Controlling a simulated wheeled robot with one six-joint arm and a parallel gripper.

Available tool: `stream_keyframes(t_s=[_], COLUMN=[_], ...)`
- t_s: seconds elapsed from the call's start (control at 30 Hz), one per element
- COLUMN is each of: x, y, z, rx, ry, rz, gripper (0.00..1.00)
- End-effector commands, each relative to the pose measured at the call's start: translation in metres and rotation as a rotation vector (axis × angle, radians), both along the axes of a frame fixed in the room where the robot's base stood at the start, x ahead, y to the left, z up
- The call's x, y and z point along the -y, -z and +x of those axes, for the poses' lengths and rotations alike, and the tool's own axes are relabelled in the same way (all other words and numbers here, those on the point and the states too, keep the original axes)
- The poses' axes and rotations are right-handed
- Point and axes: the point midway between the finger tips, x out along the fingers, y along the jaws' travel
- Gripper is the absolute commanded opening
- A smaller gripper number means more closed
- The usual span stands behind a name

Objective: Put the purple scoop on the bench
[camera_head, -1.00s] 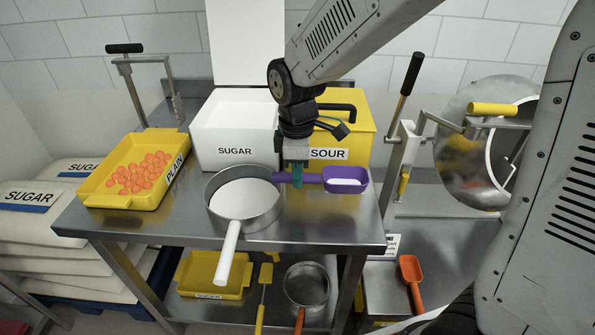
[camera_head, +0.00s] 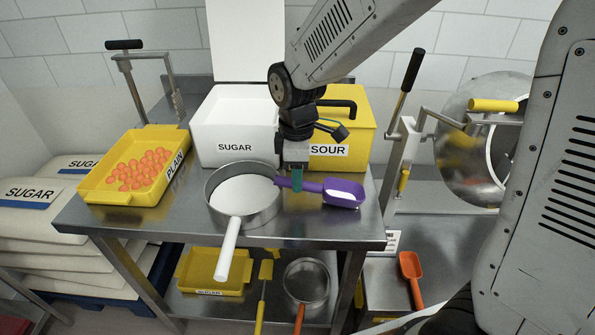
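The purple scoop (camera_head: 344,192) is at the front right of the steel bench (camera_head: 315,226), with white powder in its bowl. Its bowl end appears low, at or just above the bench top; I cannot tell if it touches. Its handle points left, towards the rim of the sieve pan. My gripper (camera_head: 297,181) points down at the handle, its green fingertips overlapping it. The fingers are seen edge-on, so whether they still grip the handle is unclear.
A sieve pan (camera_head: 226,210) of white powder stands left of the scoop. Behind are the white SUGAR bin (camera_head: 235,148) and yellow SOUR bin (camera_head: 355,125). A yellow PLAIN tray (camera_head: 120,198) with orange gummies is at the left. The bench's front right corner is bare.

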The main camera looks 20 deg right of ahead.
Motion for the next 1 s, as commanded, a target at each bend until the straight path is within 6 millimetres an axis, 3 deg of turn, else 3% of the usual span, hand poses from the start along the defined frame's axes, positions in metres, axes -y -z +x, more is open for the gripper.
stream_keyframes(t_s=[0.27,0.7,1.0], x=[0.0,-0.001,-0.001], y=[-0.013,-0.105,-0.132], z=[0.0,0.001,0.0], rx=[0.001,0.003,0.0], ry=[0.0,0.0,0.0], rz=[0.001,0.001,0.0], gripper=[0.42,0.42,0.42])
